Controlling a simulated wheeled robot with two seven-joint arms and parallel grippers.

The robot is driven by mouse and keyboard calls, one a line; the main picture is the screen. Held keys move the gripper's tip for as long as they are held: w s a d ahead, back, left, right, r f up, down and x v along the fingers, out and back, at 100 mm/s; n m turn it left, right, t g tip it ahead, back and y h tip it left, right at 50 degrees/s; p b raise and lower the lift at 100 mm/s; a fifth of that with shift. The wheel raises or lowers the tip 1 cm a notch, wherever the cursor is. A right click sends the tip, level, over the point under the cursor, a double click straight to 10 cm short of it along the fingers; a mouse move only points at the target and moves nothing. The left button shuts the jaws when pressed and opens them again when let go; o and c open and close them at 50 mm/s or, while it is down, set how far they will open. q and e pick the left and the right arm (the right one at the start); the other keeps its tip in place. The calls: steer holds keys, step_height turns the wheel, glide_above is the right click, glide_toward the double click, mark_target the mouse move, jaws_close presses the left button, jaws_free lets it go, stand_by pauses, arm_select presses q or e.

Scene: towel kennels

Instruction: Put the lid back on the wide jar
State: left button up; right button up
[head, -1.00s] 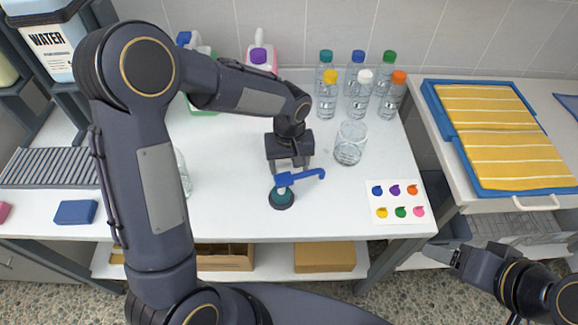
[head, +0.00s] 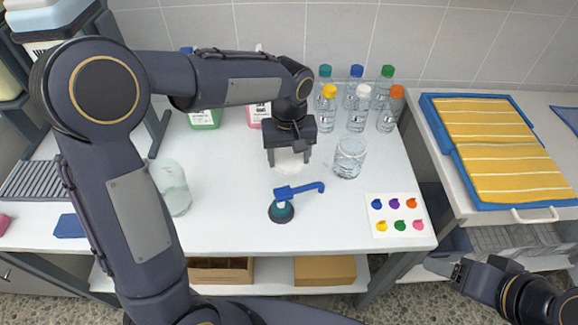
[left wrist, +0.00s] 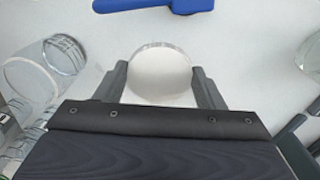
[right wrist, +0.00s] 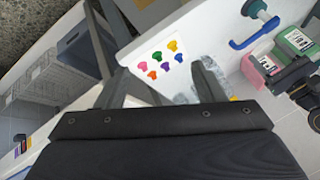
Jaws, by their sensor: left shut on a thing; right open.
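My left gripper (head: 289,158) is shut on a round pale, clear-rimmed lid (head: 289,164) over the middle of the table. In the left wrist view the lid (left wrist: 160,75) sits between the two fingers; its height above the table is hard to judge. A clear glass jar (head: 349,158) stands to the right of the gripper; it also shows in the left wrist view (left wrist: 45,70). A second glass jar (head: 174,190) stands to the left, beside my left arm. I cannot tell for certain which is the wide one. My right gripper (head: 447,265) is open and empty off the table's front right corner.
A teal bottle with a blue pump head (head: 300,190) stands just in front of the left gripper. Several capped bottles (head: 357,108) stand behind the right jar. A card with coloured spots (head: 396,215) lies front right. Yellow towels in a blue tray (head: 500,190) lie further right.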

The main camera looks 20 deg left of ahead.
arm_select(q)
steer(key=shift+r, duration=0.65)
